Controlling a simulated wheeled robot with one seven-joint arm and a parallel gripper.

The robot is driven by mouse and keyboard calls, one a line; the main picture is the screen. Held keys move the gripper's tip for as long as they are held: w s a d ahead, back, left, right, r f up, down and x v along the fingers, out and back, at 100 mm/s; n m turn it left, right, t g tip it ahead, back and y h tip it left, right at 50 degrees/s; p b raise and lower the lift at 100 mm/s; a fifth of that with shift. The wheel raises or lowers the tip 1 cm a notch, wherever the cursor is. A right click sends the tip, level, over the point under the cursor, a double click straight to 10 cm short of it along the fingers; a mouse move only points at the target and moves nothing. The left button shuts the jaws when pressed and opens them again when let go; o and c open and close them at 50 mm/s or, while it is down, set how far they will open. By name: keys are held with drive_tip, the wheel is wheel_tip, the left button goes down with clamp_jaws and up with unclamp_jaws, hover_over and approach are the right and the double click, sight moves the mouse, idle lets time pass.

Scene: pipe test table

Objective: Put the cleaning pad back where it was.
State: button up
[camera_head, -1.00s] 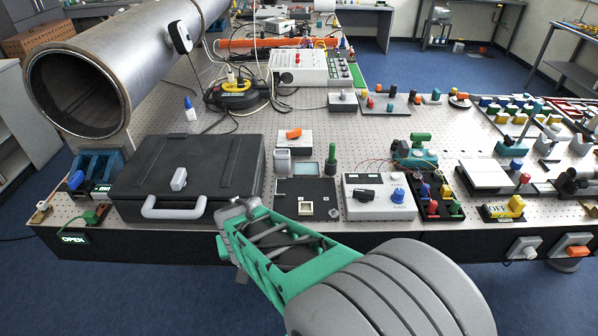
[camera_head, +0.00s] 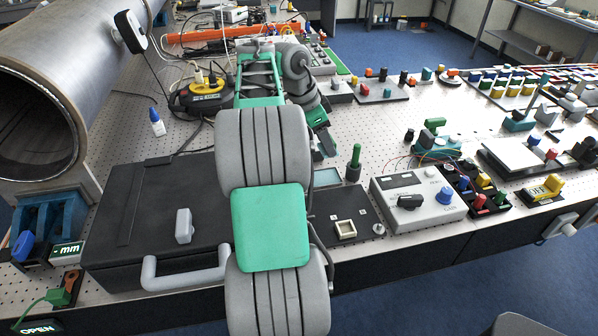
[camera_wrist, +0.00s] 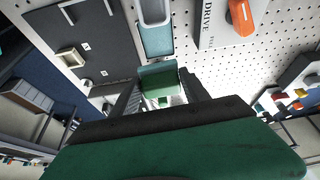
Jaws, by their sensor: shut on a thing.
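My gripper (camera_wrist: 163,95) is shut on a small green block, which I take to be the cleaning pad (camera_wrist: 158,78). In the wrist view the pad sits between the dark fingers. Whether pad and tray touch, I cannot tell. In the head view my gripper (camera_head: 327,144) points down above the panel's back; the pad cannot be made out there. The teal tray floor (camera_head: 327,178) shows partly, beside my arm.
A green upright knob (camera_head: 354,163) stands right of the tray. A beige square frame (camera_head: 345,229) is on the panel. A white control box (camera_head: 418,197) stands to the right, a black case (camera_head: 150,215) to the left. A box with an orange switch (camera_wrist: 243,15) is close by.

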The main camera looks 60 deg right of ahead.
drive_tip(key=shift+w+d+f+m, duration=0.1)
drive_tip(key=shift+d+f+m, duration=0.05)
drive_tip(key=shift+d+m, duration=0.15)
wheel_tip(320, 180, down, 10)
drive_tip(key=b, duration=0.2)
drive_tip(key=shift+b, duration=0.35)
drive_tip(key=o, duration=1.5)
drive_tip(key=shift+c, duration=0.2)
